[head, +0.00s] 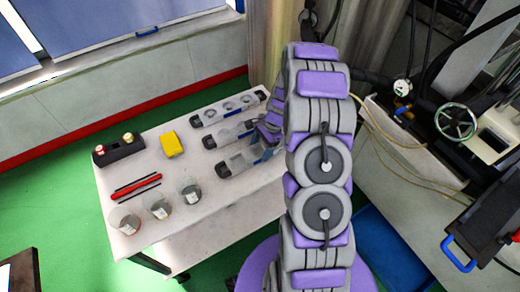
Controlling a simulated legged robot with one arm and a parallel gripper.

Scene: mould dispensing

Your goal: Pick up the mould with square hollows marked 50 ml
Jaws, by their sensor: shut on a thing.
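Three grey moulds with dark ends lie side by side on the white table. The back mould (228,108) has round hollows. The hollows of the middle mould (226,134) are hard to make out. The front mould (236,162) shows a square-looking hollow; its volume marking is too small to read. My purple and grey gripper (266,142) is at the right part of the front mould, shut on it. The gripper and arm hide the right ends of the middle and front moulds. I cannot tell whether the front mould is clear of the table.
On the white table (190,238) stand several clear beakers (160,206), red and black sticks (136,186), a yellow block (171,144) and a black holder (118,150). Machinery with a handwheel (455,121) and hoses stands to the right.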

